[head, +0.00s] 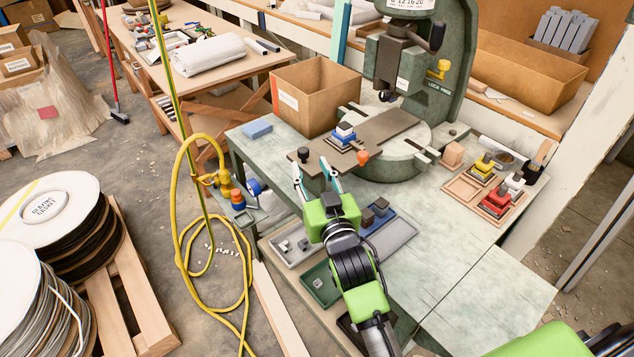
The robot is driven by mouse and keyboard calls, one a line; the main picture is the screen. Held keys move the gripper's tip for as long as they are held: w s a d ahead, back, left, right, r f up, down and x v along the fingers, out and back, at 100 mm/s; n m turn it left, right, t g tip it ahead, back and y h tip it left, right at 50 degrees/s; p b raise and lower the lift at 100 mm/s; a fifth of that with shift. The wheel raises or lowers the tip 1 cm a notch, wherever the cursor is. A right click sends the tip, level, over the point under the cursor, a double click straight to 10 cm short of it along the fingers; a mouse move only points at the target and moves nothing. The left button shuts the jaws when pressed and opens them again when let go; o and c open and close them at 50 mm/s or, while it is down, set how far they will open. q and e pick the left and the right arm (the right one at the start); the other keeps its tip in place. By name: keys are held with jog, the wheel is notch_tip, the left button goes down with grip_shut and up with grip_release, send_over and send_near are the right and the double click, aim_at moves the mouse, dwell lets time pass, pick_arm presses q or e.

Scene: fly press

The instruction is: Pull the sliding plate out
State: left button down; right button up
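The sliding plate (390,126) is a flat grey-brown plate lying on the round bed of the green press (440,80), under the ram. Its near end sticks out toward me. A black knob (303,154) stands at its near left corner and an orange knob (363,157) at its near right side. A blue block with a white and dark top (344,132) sits on the plate.
A cardboard box (314,95) stands left of the press. A wooden tray (487,188) with red and yellow blocks lies at the right. Grey trays (298,240) lie below my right gripper. A yellow hose (178,190) hangs at the left. The front right bench top is clear.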

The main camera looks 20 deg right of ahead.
jog(key=s, duration=0.4)
jog(key=shift+s+a, duration=0.15)
jog(key=shift+s, duration=0.2)
